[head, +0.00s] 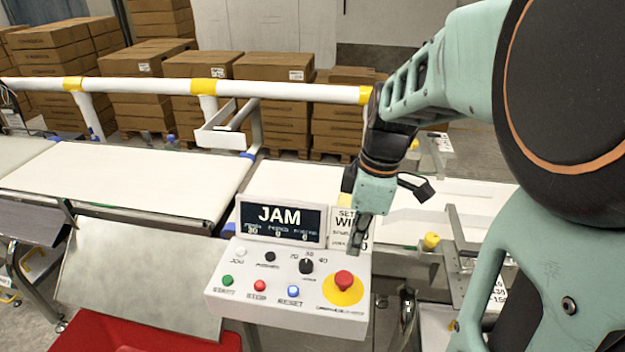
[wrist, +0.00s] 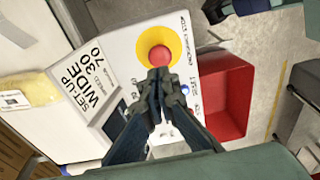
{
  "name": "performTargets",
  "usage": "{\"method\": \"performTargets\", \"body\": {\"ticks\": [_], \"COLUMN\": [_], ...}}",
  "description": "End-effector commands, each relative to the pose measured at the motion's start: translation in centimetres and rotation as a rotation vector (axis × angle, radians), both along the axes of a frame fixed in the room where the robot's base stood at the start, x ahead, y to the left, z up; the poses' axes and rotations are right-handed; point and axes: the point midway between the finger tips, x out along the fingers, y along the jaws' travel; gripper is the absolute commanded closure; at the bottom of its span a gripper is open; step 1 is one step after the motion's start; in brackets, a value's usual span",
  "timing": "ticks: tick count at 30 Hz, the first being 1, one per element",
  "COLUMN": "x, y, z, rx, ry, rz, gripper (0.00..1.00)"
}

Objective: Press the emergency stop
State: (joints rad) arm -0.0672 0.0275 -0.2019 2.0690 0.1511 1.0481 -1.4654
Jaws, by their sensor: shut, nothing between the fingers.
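The emergency stop is a red mushroom button (head: 344,281) on a yellow round plate (head: 335,294) at the right end of the white control box (head: 215,298). In the wrist view the red button (wrist: 160,56) is just past the fingertips, and the fingers overlap its lower edge in the picture. My gripper (head: 354,248) is shut and empty, pointing down, above and behind the button in the head view. It looks apart from the button there. In the wrist view the shut gripper (wrist: 158,76) hides part of the yellow plate.
The box also carries green START (head: 228,281), red STOP (head: 260,286) and blue RESET (head: 293,291) buttons and a black knob (head: 307,266). A display (head: 281,219) reads JAM. A set-up card (head: 343,225) stands beside it, close to my gripper. A red bin (head: 80,335) is below.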

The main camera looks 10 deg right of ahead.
Motion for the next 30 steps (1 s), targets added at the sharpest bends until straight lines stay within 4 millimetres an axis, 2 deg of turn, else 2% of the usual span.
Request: {"method": "performTargets", "body": {"ticks": [1, 6, 12, 26, 30], "x": [-0.1, 0.0, 0.1, 0.2, 0.1], "y": [0.2, 0.6, 0.8, 0.9, 0.9], "z": [-1.3, -4.5, -6.6, -7.2, -7.9], "rx": [0.0, 0.0, 0.001, 0.0, 0.0], "ry": [0.005, 0.004, 0.002, 0.0, 0.0], "rz": [0.001, 0.001, 0.0, 0.0, -0.001], "gripper": [1.0, 1.0, 1.0, 1.0, 1.0]}}
